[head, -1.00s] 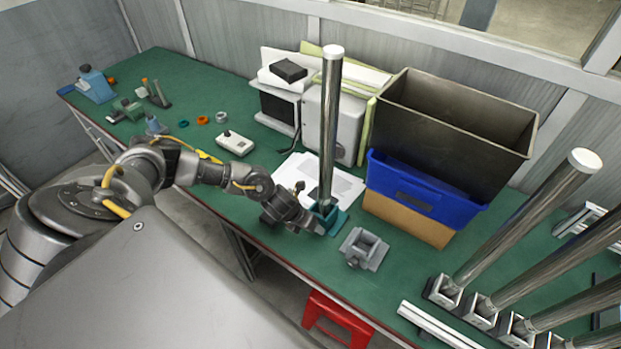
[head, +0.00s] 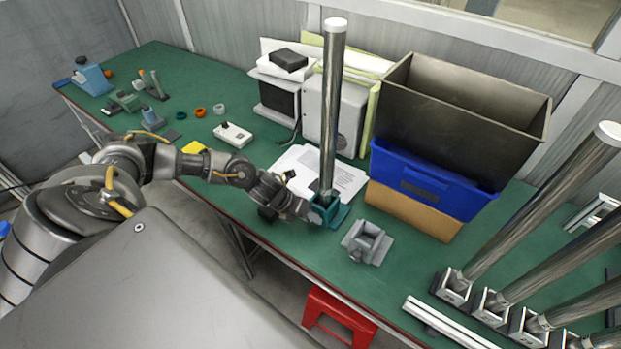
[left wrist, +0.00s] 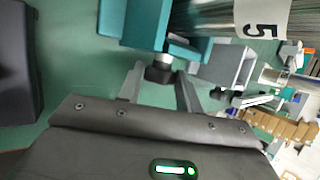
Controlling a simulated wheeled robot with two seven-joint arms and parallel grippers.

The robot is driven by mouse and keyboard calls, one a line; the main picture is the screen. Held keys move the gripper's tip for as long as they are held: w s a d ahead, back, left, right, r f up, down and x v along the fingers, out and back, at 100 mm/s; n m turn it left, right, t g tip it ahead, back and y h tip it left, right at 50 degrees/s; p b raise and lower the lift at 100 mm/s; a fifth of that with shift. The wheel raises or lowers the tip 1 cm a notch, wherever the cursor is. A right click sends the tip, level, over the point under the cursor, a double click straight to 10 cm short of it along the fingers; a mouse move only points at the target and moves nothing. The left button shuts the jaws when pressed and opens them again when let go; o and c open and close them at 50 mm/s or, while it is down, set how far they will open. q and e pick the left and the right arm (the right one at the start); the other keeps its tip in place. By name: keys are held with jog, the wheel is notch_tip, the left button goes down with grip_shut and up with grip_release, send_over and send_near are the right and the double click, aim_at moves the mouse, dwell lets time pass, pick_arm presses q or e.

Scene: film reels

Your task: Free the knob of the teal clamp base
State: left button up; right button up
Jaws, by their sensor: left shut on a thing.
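The teal clamp base (head: 338,216) stands on the green table with a tall metal post (head: 332,110) upright in it. In the left wrist view, the teal clamp base (left wrist: 188,48) is at the top, with its dark knob (left wrist: 158,70) facing my gripper. My left gripper (head: 308,211) is at the base's left side. In the left wrist view, my left gripper's fingers (left wrist: 160,80) are closed around the knob from both sides. The fingers partly hide the knob, and in the head view it is hidden. My right gripper is in neither view.
A grey clamp base (head: 367,243) stands empty just right of the teal one. A blue bin (head: 420,185) and a dark bin (head: 455,120) stand behind. Papers (head: 300,165) lie behind the gripper. Several posts in bases (head: 455,290) stand at the right.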

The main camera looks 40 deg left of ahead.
pick_arm(q)
jog(key=h+b, duration=0.1)
jog(key=b, duration=0.1)
jog(key=f+h+b, duration=0.1)
jog(key=b, duration=0.1)
jog(key=shift+a+n+h, duration=0.25)
jog(key=shift+n+h, duration=0.05)
jog(key=shift+r+t+h+b, duration=0.3)
jog(key=shift+h+b, duration=0.3)
jog(key=shift+b, duration=0.35)
jog(key=o, duration=1)
jog(key=b+v, duration=0.2)
jog(key=v, duration=0.9)
